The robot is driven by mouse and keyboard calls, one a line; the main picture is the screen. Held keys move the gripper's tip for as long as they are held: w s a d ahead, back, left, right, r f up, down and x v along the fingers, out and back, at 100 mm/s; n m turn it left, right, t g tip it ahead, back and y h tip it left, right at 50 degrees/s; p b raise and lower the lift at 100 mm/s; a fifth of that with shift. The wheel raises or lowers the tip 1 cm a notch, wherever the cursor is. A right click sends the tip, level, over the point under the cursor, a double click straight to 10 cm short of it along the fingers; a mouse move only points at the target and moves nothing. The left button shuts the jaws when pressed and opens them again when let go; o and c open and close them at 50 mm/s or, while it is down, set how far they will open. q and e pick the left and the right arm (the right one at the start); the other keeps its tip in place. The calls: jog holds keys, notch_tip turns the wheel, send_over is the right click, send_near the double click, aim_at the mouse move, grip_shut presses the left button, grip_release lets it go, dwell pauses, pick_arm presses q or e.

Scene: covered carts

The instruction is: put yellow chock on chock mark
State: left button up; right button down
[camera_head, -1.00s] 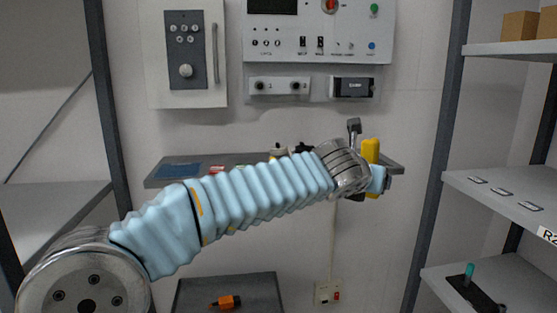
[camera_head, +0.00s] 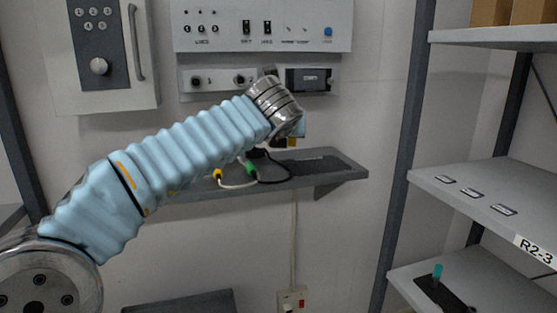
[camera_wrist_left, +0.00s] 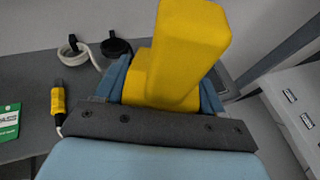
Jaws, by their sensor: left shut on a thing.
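The yellow chock (camera_wrist_left: 188,45) is a thick, bent block. In the left wrist view it stands up between the blue fingers of my left gripper (camera_wrist_left: 165,85), which is shut on it. In the head view my left gripper (camera_head: 298,126) is in front of the wall, above the right half of the grey wall shelf (camera_head: 335,168). There the chock is almost wholly hidden behind my wrist. My right gripper is not in view.
A control panel (camera_head: 262,27) hangs above. A rack (camera_head: 480,190) with small labels stands at right, its middle board mostly free.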

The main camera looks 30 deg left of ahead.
pick_arm(q)
send_over(284, 172)
jog(key=s, duration=0.1)
jog(key=f, duration=0.4)
jog(key=shift+s+d+b, duration=0.1)
jog(key=shift+d+b, duration=0.2)
jog(key=shift+d, duration=0.05)
jog(key=f, duration=0.1)
jog(key=w+f, duration=0.1)
jog(key=f+b, duration=0.1)
jog(key=f, duration=0.1)
jog(key=shift+w+a, duration=0.15)
jog(key=shift+a, duration=0.2)
jog(key=shift+f, duration=0.3)
jog(key=shift+f, duration=0.15)
jog(key=o, duration=1.3)
